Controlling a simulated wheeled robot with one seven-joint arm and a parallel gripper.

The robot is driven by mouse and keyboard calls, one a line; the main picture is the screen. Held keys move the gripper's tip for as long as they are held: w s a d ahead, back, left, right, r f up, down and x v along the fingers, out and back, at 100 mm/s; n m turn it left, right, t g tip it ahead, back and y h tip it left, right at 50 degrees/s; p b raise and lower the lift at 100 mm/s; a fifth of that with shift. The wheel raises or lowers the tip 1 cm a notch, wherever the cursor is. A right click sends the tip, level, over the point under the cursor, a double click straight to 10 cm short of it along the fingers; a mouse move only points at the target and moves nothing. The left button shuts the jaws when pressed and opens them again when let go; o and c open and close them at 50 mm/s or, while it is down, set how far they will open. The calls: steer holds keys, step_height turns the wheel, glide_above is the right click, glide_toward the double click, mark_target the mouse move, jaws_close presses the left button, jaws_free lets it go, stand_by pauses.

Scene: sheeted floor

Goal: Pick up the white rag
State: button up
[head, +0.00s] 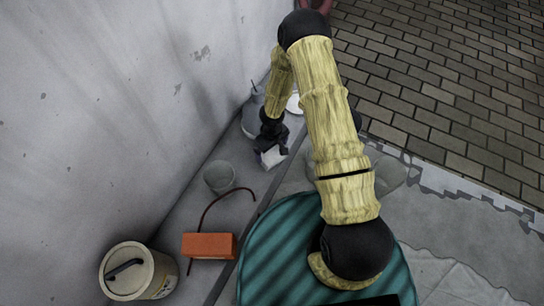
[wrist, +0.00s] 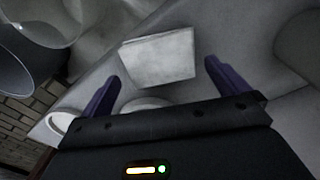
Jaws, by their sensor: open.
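The white rag (wrist: 158,58) looks like a small, flat, folded pale square in the wrist view. It lies ahead of my gripper (wrist: 162,80), between the lines of its two purple fingers. The fingers are spread apart and nothing is held between them. In the head view, the rag (head: 272,158) shows at the lower end of my dark gripper (head: 270,144), near the wall. The gripper partly covers it there. I cannot tell the exact gap between the fingertips and the rag.
A grey cup (head: 218,178), an orange brick (head: 209,246) with a thin dark red curved rod (head: 207,208), and a beige lidded canister (head: 135,271) stand along the wall. A grey can (head: 250,122) and a white round thing (head: 294,104) are close beyond my gripper. Paving lies right.

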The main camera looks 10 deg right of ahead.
mark_target(272, 154)
step_height(272, 154, down, 4)
steer(key=shift+f+b, duration=0.1)
steer(key=shift+b, duration=0.9)
steer(key=c, duration=0.8)
step_height(272, 154, up, 10)
steer(key=p, duration=0.5)
steer(key=shift+p, duration=0.3)
